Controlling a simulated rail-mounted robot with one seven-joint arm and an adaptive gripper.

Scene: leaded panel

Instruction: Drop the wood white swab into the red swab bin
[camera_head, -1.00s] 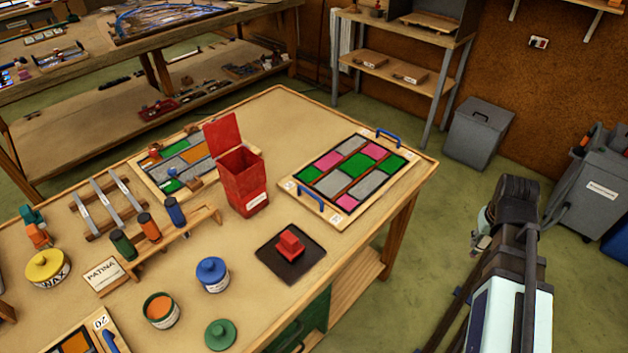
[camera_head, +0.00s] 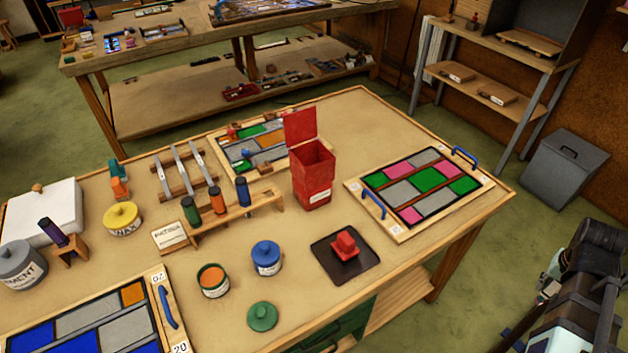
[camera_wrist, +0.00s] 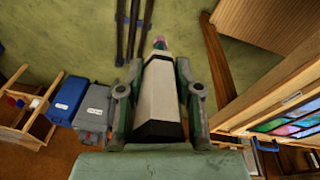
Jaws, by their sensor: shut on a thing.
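The red swab bin (camera_head: 313,187) stands on the bench with its lid up and its top open. My gripper (camera_wrist: 158,95) is shut on a white piece with a dark band, which I take to be the white swab (camera_wrist: 160,92). It lies between the two fingers and points away from the wrist camera; its small far tip looks pinkish. In the head view my arm is at the lower right, beyond the bench's right side and well away from the bin. The swab cannot be made out clearly there.
A leaded panel (camera_head: 420,190) lies right of the bin, and a dark tray (camera_head: 340,265) with a red block lies in front. A swab rack (camera_head: 235,213) with green, orange and blue pieces is to the left. A grey bin (camera_head: 560,165) stands on the floor.

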